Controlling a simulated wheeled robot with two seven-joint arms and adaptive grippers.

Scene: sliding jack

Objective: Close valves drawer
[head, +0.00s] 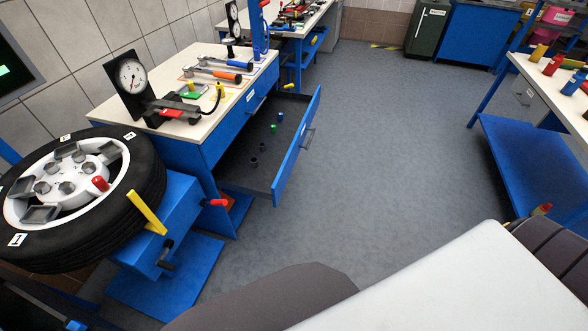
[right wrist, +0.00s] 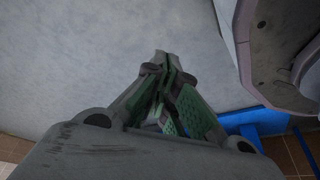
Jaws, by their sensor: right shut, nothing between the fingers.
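The drawer (head: 298,140) stands pulled out from the blue workbench on the left in the head view. Its blue front faces right and carries a grey handle (head: 308,138). Inside the dark tray lie a green piece (head: 273,129), a blue piece (head: 280,116) and dark ring-like pieces (head: 253,162). My right gripper (right wrist: 163,62) shows in the right wrist view, with its fingers together and empty over grey floor. The drawer cannot be made out in that view. My left gripper is in neither view.
The workbench top (head: 130,104) holds a dial gauge (head: 131,76) and several tools. A tyre on a wheel (head: 135,165) sits on a blue stand at the left. A second blue bench (head: 530,160) is at the right. Grey floor (head: 390,130) lies open between.

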